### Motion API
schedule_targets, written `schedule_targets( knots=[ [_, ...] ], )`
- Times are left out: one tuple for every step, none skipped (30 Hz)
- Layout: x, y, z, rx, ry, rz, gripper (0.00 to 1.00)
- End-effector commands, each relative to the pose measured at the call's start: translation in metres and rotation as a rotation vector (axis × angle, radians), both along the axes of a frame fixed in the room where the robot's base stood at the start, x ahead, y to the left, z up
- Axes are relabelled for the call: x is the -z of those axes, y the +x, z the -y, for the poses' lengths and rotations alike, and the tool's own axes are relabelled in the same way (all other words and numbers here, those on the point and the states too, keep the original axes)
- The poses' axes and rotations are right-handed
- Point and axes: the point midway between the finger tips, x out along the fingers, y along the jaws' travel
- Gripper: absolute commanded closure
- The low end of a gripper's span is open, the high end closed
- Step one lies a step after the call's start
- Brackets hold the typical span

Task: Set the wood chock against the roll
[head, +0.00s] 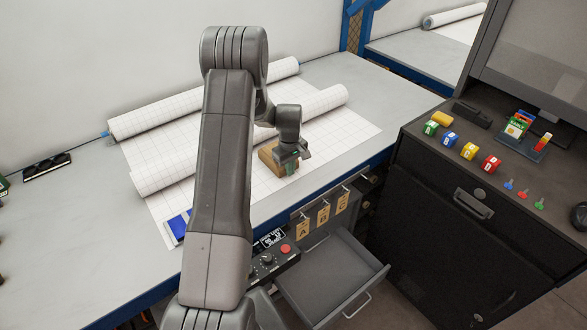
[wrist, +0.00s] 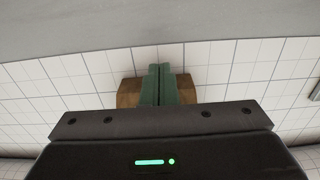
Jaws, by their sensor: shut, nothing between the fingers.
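The wood chock (head: 267,154) is a brown block on the gridded sheet, at the near side of the front paper roll (head: 325,101). It looks close to the roll, but my arm hides part of the join and I cannot tell whether they touch. My gripper (head: 292,167) is low at the chock's right side. In the wrist view my gripper's green fingers (wrist: 159,82) are shut together with nothing between them. The chock (wrist: 129,93) shows on both sides of the fingers, its middle hidden behind them.
A second roll (head: 140,122) lies at the back of the table (head: 70,210). A blue object (head: 177,228) lies at the sheet's near-left corner. Below the front edge are tags A, B, C, a control box (head: 272,258) and an open drawer (head: 335,275). A dark cabinet (head: 470,215) stands right.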

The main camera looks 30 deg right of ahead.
Motion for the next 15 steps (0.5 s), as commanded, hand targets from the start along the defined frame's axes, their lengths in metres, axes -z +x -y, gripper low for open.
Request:
schedule_targets(
  knots=[
    [0.000,0.000,0.000,0.000,0.000,0.000,1.00],
    [0.000,0.000,0.000,0.000,0.000,0.000,1.00],
    [0.000,0.000,0.000,0.000,0.000,0.000,1.00],
    [0.000,0.000,0.000,0.000,0.000,0.000,1.00],
    [0.000,0.000,0.000,0.000,0.000,0.000,1.00],
    [0.000,0.000,0.000,0.000,0.000,0.000,1.00],
    [0.000,0.000,0.000,0.000,0.000,0.000,1.00],
    [0.001,0.001,0.000,0.000,0.000,0.000,1.00],
    [0.002,0.003,0.000,0.000,-0.001,0.001,1.00],
    [0.003,0.006,0.000,0.000,-0.002,0.002,1.00],
    [0.003,0.010,0.000,0.000,-0.002,0.003,1.00],
    [0.005,0.014,-0.001,0.000,-0.002,0.002,1.00],
    [0.005,0.019,-0.001,-0.001,-0.002,0.003,1.00],
    [0.005,0.023,-0.001,-0.001,-0.003,0.003,1.00],
    [0.005,0.029,-0.002,-0.002,-0.002,0.002,1.00]
  ],
)
